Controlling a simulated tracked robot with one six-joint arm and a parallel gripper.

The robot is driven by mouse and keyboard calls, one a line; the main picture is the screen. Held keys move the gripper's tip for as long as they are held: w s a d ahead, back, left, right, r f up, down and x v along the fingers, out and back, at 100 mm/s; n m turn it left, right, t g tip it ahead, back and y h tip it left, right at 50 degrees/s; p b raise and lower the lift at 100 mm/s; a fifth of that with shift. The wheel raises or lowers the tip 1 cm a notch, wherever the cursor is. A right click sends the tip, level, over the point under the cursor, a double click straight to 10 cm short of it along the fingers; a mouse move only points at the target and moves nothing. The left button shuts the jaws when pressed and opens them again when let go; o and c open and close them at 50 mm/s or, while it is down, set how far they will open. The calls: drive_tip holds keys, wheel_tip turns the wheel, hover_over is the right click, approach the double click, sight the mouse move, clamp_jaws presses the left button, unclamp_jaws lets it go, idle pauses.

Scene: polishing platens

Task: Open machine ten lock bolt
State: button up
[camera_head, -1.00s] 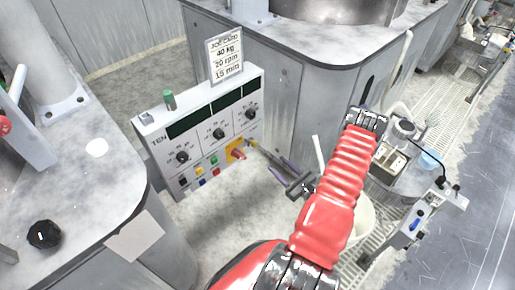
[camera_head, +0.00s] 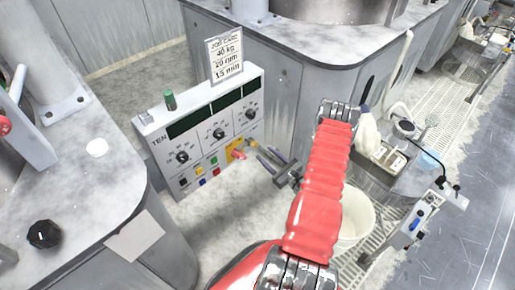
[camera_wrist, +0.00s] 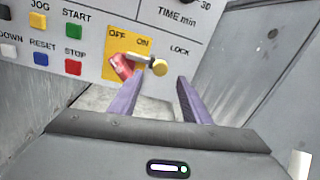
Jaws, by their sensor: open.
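The machine ten panel (camera_head: 205,130) is a white box marked TEN. Its yellow plate (camera_wrist: 110,42) reads OFF and ON and carries a red switch handle (camera_wrist: 122,66). The lock bolt (camera_wrist: 159,67) is a brass round knob with a short bar, left of the LOCK label, its bar reaching over the yellow plate by the red handle. My gripper (camera_wrist: 158,92) is open, its two purple fingers pointing at the panel, with the knob between the tips in the picture. I cannot tell whether they touch it. In the head view my gripper (camera_head: 264,157) is close to the panel's lower right.
Coloured buttons (camera_wrist: 73,47) sit left of the switch. A job card (camera_head: 225,55) and green lamp (camera_head: 170,100) stand on the panel. A grey machine body (camera_head: 300,95) is behind, a white bucket (camera_head: 355,222) right of my arm. The left bench (camera_head: 110,185) is close.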

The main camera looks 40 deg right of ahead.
sight(256, 145)
drive_tip(key=shift+w, duration=3.15)
clamp_jaws()
